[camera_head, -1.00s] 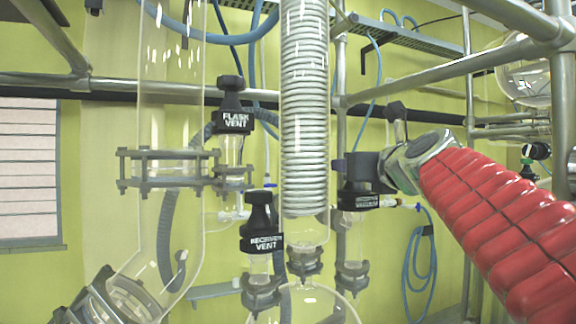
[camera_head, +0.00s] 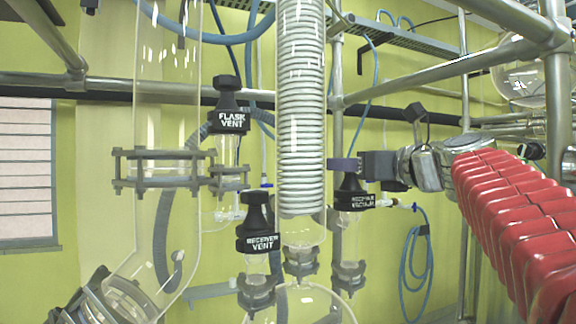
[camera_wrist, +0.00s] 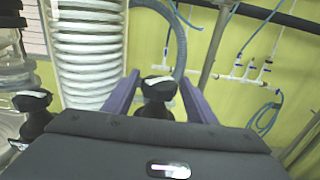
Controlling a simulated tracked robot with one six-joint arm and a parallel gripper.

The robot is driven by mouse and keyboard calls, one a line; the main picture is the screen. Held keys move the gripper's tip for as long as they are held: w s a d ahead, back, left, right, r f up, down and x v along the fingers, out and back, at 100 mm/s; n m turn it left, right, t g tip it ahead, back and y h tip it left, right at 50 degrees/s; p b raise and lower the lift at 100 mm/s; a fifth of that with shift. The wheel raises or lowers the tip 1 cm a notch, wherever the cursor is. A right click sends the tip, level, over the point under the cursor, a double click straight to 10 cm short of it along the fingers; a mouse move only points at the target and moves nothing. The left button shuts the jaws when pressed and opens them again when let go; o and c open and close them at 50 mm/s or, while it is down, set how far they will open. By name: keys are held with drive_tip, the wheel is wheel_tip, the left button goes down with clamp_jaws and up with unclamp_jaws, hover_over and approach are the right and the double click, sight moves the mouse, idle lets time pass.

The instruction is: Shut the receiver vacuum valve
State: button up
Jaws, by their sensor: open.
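The receiver vacuum valve (camera_head: 354,200) is a black knob with a white label, on a glass stem right of the coiled condenser. My gripper (camera_head: 344,165) is at the top of this knob in the head view, its purple finger hiding part of it. In the wrist view my gripper (camera_wrist: 158,88) is open, with one purple finger on each side of a black knob (camera_wrist: 158,113) that has a pale stripe on top. The knob stands between the fingers with gaps visible. The gripper body hides its lower part.
The receiver vent valve (camera_head: 258,225) and the flask vent valve (camera_head: 229,115) stand to the left. The coiled condenser (camera_head: 302,110) is close on the left of my gripper. A metal frame post (camera_head: 337,70) rises behind, and a blue hose (camera_head: 415,265) hangs on the wall.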

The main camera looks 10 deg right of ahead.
drive_tip(key=shift+w+n+g+y, duration=0.1)
drive_tip(key=shift+n+g+y, duration=0.6)
drive_tip(key=shift+n+y, duration=0.7)
drive_tip(key=shift+n+g+y, duration=0.7)
drive_tip(key=shift+n+y, duration=0.2)
drive_tip(key=shift+y, duration=1)
drive_tip(key=shift+n+g+y, duration=0.3)
drive_tip(key=shift+c, duration=0.4)
drive_tip(key=c, duration=0.8)
drive_tip(key=shift+a+m+t+h, duration=0.1)
drive_tip(key=shift+m+t+h, duration=0.75)
drive_tip(key=shift+h, duration=0.45)
drive_tip(key=shift+m+t+h, duration=0.55)
drive_tip(key=shift+m+h, duration=0.5)
drive_tip(key=shift+h, duration=0.25)
drive_tip(key=shift+f+m+t+h, duration=0.1)
drive_tip(key=shift+m+t+h, duration=0.15)
drive_tip(key=shift+m+h, duration=0.85)
drive_tip(key=shift+f+m+t+h, duration=0.1)
drive_tip(key=shift+m+t+h, duration=0.35)
drive_tip(key=shift+h, duration=1.05)
drive_tip(key=shift+m+h, duration=0.3)
drive_tip(key=shift+m, duration=0.05)
drive_tip(key=shift+r+h, duration=0.1)
drive_tip(key=shift+h, duration=0.2)
